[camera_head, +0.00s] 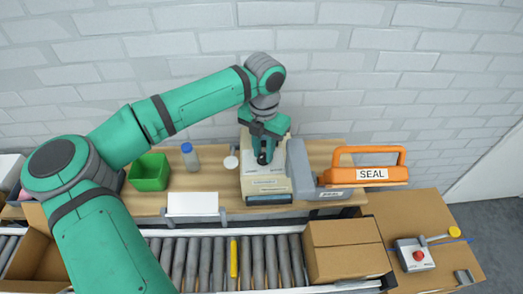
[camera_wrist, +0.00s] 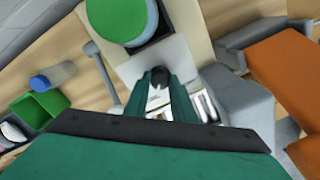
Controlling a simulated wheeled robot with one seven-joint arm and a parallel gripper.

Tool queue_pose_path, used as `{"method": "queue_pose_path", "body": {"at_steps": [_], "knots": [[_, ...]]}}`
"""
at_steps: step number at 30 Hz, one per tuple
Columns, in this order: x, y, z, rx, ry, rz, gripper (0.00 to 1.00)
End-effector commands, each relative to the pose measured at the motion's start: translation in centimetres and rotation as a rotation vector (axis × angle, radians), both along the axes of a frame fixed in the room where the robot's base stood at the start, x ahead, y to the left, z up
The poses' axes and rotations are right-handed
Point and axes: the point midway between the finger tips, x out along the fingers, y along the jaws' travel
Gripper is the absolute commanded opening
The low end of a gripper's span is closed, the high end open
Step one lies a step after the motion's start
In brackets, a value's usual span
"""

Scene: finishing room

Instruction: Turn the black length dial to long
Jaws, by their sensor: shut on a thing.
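A beige machine (camera_head: 266,184) stands on the wooden bench against the brick wall. My gripper (camera_head: 264,158) points down over its top. In the wrist view my gripper (camera_wrist: 161,84) has its two green fingers closed around the black length dial (camera_wrist: 160,76), a small dark knob between the fingertips. Most of the dial is hidden by the fingers, so which setting it points to cannot be read. A round green part (camera_wrist: 128,16) sits on the machine near the dial.
An orange handle marked SEAL (camera_head: 371,175) is at the right. A green bin (camera_head: 149,172) and a blue-capped bottle (camera_head: 190,158) stand to the left. A roller conveyor (camera_head: 205,262) with a cardboard box (camera_head: 345,248) runs in front.

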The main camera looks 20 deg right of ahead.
Motion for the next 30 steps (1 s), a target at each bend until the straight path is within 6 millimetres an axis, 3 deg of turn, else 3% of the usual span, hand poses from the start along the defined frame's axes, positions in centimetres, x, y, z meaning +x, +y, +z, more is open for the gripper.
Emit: {"method": "queue_pose_path", "body": {"at_steps": [12, 28, 29, 30], "knots": [[0.38, 0.31, 0.04, 0.004, -0.008, -0.166, 0.01], [0.4, 0.34, 0.03, 0.006, -0.007, -0.185, 0.01], [0.39, 0.37, 0.03, 0.006, -0.007, -0.184, 0.3], [0.38, 0.42, 0.03, 0.006, -0.006, -0.184, 0.4]]}}
